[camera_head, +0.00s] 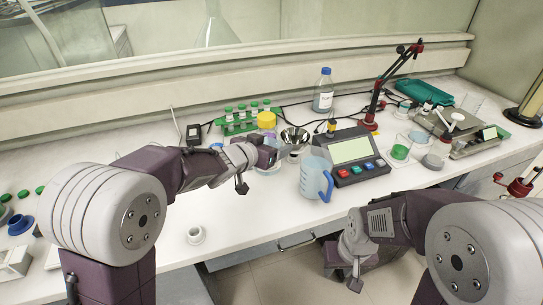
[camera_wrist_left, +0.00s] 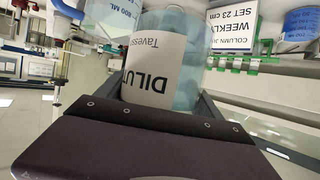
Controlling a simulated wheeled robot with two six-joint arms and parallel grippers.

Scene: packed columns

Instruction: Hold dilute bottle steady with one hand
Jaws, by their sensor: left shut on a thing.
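In the left wrist view the dilute bottle (camera_wrist_left: 160,65) fills the space between my left gripper's fingers. It has pale blue-green contents and a white label with "DILU" readable, upside down in this view. My left gripper (camera_wrist_left: 160,95) is shut on it. In the head view my left gripper (camera_head: 268,155) is over the middle of the bench, beside a yellow-capped container (camera_head: 266,120); the gripper hides much of what it holds. My right gripper (camera_head: 355,275) hangs low in front of the bench edge, away from the bottle; its fingers are too unclear to read.
A blue-handled jug (camera_head: 313,178) and a device with a screen (camera_head: 350,150) stand just right of my left gripper. A green tube rack (camera_head: 245,122) and a blue-capped bottle (camera_head: 323,95) are behind. A small white cup (camera_head: 196,235) sits on the fairly clear front bench.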

